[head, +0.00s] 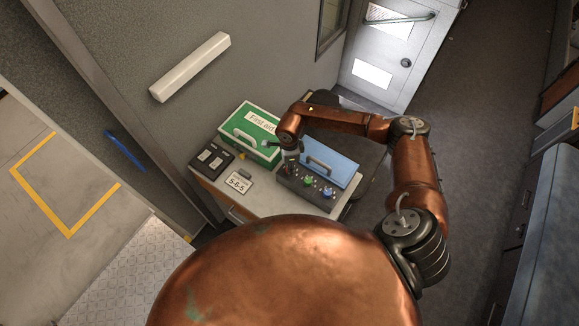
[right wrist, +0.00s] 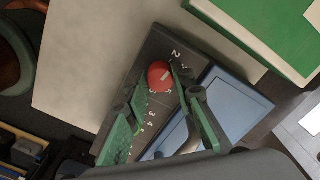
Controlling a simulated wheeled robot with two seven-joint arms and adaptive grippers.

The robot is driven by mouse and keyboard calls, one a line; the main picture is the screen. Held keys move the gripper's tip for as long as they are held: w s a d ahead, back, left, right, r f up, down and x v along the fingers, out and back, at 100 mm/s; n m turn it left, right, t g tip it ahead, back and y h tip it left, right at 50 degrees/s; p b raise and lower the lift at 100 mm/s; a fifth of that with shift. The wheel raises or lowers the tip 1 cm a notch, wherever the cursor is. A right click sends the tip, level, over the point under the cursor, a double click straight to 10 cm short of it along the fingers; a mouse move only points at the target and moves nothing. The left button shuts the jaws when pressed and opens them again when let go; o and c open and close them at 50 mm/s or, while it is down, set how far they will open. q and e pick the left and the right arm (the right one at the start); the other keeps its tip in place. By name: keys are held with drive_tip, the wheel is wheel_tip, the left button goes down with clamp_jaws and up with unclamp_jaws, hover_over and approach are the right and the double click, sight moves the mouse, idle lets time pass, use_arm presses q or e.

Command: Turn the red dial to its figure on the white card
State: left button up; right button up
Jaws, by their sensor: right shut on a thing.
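The red dial (right wrist: 159,76) sits on a dark control panel (head: 291,183) with white figures around it; a pale mark shows on its face, but I cannot tell which figure it points to. My right gripper (right wrist: 160,78) has its green fingertips on either side of the dial, shut on it. In the head view my right gripper (head: 290,160) is over the panel's left end and largely hides the dial. A green dial (head: 308,181) and a blue dial (head: 328,192) stand to its right. The white card (head: 238,183) reads 5-6-5. My left gripper is not in view.
A green first aid box (head: 262,148) stands behind the card, and a blue box (head: 330,157) with a handle stands right behind the panel. A black item with labels (head: 210,158) is at the left of the pale tabletop (head: 262,205). The grey wall is close behind.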

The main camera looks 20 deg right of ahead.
clamp_jaws()
drive_tip(key=shift+m, duration=0.3)
drive_tip(key=shift+m+b, duration=0.4)
drive_tip(key=shift+m, duration=0.1)
drive_tip(key=m+b, duration=0.1)
drive_tip(key=m, duration=0.2)
drive_tip(key=m+b, duration=0.1)
drive_tip(key=m, duration=0.2)
drive_tip(key=m+b, duration=0.1)
drive_tip(key=m, duration=0.2)
drive_tip(key=shift+m, duration=0.4)
drive_tip(key=m, duration=0.6)
drive_tip(key=shift+d, duration=0.1)
drive_tip(key=m, duration=0.6)
drive_tip(key=shift+m, duration=0.4)
